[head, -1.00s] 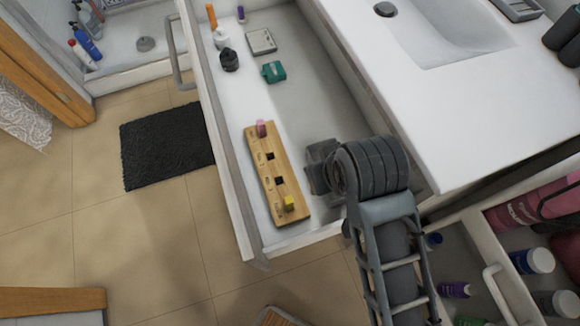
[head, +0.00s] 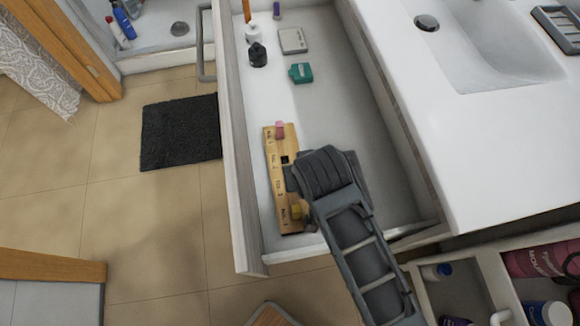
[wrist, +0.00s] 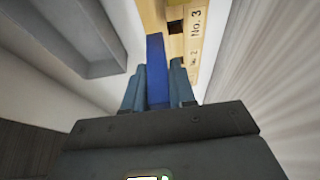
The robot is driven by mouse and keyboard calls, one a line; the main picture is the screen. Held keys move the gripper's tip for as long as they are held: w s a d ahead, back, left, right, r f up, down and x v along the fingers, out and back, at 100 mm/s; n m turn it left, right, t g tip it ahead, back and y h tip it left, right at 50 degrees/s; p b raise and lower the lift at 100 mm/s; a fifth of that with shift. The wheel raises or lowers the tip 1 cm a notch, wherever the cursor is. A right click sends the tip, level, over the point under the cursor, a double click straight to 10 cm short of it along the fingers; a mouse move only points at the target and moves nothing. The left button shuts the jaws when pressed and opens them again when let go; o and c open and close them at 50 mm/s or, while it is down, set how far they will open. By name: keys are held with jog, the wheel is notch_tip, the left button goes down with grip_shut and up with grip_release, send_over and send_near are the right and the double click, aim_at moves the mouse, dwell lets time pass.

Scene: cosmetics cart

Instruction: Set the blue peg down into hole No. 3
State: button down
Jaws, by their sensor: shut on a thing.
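The wooden peg board (head: 272,146) lies in the open drawer, with a pink peg (head: 280,130) at its far end and a yellow peg (head: 297,211) at its near end. Two holes lie between them; one empty hole (head: 285,160) shows in the head view, and my arm covers the other. In the wrist view my gripper (wrist: 157,88) is shut on the blue peg (wrist: 156,68), whose end points toward the board. Hole No. 3 (wrist: 176,27) shows dark and empty beside its label, up and right of the peg's end. The peg is hidden in the head view.
A teal box (head: 301,73), a grey case (head: 293,41), a black bottle (head: 257,54) and a white holder (head: 252,33) stand farther back in the drawer. The drawer's front wall (head: 235,150) runs close along the board's left side. The drawer floor right of the board is clear.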

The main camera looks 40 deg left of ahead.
jog(key=shift+s+a+f+b, duration=0.1)
jog(key=shift+a+f, duration=0.45)
jog(key=shift+f, duration=0.45)
jog(key=shift+s+a+f+b, duration=0.15)
jog(key=shift+a+f, duration=0.4)
jog(key=shift+f, duration=0.45)
jog(key=shift+s+a+f+b, duration=0.1)
jog(key=shift+a+f, duration=0.45)
jog(key=shift+f, duration=0.45)
jog(key=shift+f, duration=0.1)
jog(key=c, duration=0.9)
grip_release()
jog(key=p+v, duration=0.1)
jog(key=v, duration=1.1)
jog(key=shift+p, duration=0.35)
